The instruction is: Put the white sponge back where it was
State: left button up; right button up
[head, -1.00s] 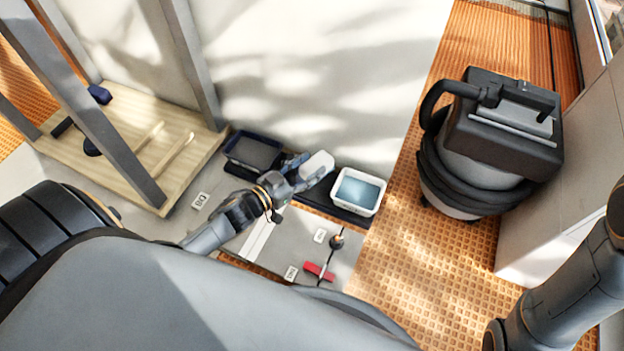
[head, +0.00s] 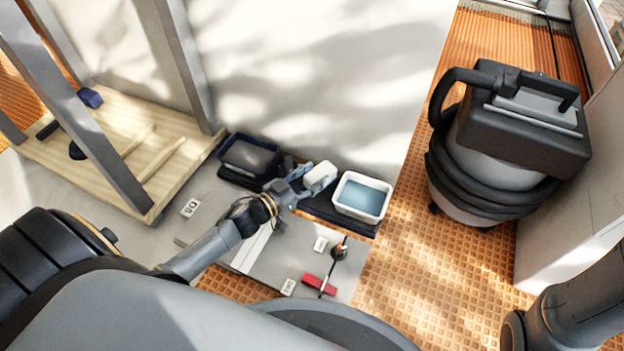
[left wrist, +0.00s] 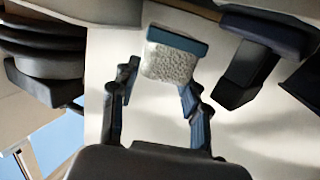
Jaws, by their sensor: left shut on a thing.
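The white sponge (head: 319,174) is in my left gripper (head: 303,183), in front of the pale wall between the two tubs. In the left wrist view the sponge (left wrist: 168,65) has a pale speckled face and a dark blue backing. The fingers of my left gripper (left wrist: 158,82) reach to either side of it. The wrist view does not show clearly where both fingertips touch. A black tray (head: 318,208) lies below the sponge; its gap to the sponge cannot be told. My right gripper is not in view.
A white tub (head: 346,205) with bluish water stands right of the sponge, a dark tub (head: 228,158) left. A grey board (head: 262,258) with a red-handled tool (head: 320,284) lies in front. A wooden platform (head: 150,195) with posts is left; a vacuum cleaner (head: 490,165) stands right.

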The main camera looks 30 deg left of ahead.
pick_arm(q)
jog(key=shift+f, duration=0.55)
jog(key=o, duration=1.1)
jog(key=shift+f, duration=0.1)
jog(key=shift+o, duration=0.2)
jog(key=shift+r, duration=0.3)
jog(key=shift+s+r, duration=0.15)
jog(key=shift+r, duration=0.35)
jog(key=p+v, duration=0.6)
jog(key=v, duration=0.5)
jog(key=shift+s+a, duration=0.25)
jog(key=shift+s, duration=0.05)
